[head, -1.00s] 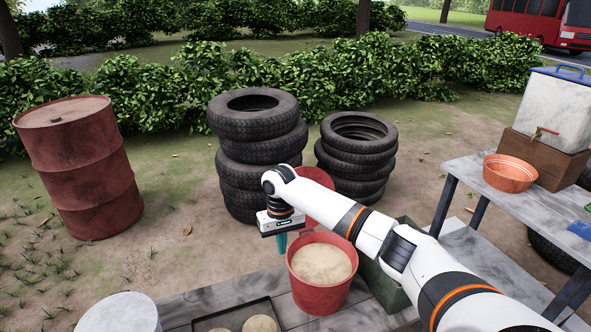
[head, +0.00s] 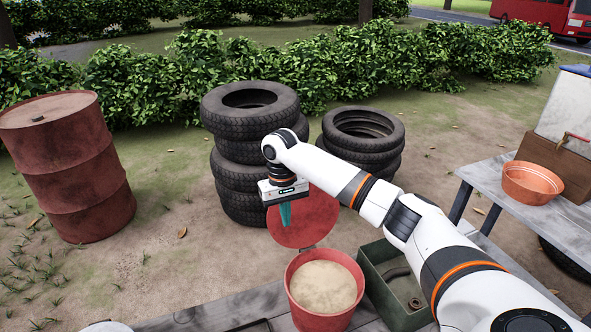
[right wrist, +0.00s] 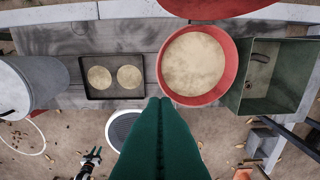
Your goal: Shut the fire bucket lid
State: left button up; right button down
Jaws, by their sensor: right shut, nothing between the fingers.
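The red fire bucket (head: 296,292), filled with pale sand (head: 323,286), stands on the grey boards. Its round red lid (head: 318,230) stands open behind the bucket, tilted back. The bucket also shows in the right wrist view (right wrist: 232,62), with part of the lid (right wrist: 220,5) at the top edge. My right gripper (head: 286,222) is shut and empty, its green fingers pointing down. In the head view it overlaps the left part of the lid; I cannot tell whether it touches. In the right wrist view its fingers reach toward the bucket's near left rim.
A green metal box (head: 385,310) stands right of the bucket. In the right wrist view, a dark tray (right wrist: 88,90) with two round pale things and a grey cylinder (right wrist: 30,85) are to the left. Tyre stacks (head: 240,150) stand behind; a grey table (head: 480,172) is at right.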

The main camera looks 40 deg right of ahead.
aim_at(313, 217)
jog(key=i+l, duration=0.8)
jog(key=l, duration=0.1)
